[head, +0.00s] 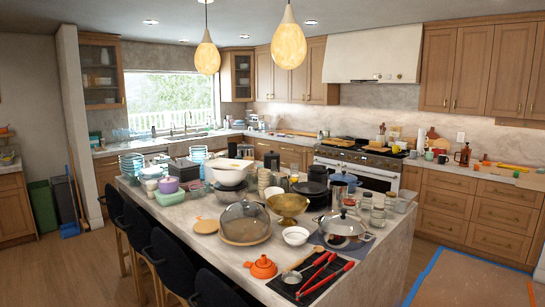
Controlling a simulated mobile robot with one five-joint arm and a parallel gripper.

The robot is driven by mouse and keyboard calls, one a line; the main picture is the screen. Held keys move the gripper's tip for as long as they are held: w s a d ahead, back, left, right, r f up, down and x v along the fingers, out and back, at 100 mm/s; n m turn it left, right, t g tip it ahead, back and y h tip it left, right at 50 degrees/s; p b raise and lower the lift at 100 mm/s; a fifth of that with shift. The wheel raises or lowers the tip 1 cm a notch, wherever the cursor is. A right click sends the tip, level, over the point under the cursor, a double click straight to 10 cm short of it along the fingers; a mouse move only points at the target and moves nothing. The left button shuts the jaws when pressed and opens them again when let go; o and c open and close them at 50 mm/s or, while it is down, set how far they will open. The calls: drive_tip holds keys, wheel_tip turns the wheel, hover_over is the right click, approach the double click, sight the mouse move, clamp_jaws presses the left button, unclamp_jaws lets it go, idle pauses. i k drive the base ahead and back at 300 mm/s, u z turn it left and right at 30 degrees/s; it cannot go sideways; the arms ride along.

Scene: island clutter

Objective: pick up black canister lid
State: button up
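I cannot make out the black canister lid for certain among the crowded things on the island (210,240). Several dark things stand there: a black canister-like shape (272,161) toward the back, black cookware (312,188) right of the middle, and a dark box-like thing (185,172) at the left. At this size I cannot tell whether any of them has a separate lid. My gripper is not in view.
A glass dome (244,222) on a wooden base, a brass bowl (288,205), a steel lidded pan (341,225) and an orange lidded thing (262,267) crowd the island. Dark chairs (175,262) line its left side. Bare floor (70,270) lies left.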

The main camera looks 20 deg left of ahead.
sight(271, 153)
drive_tip(key=z, duration=0.75)
drive_tip(key=i, duration=6.65)
drive_tip(key=u, duration=2.4)
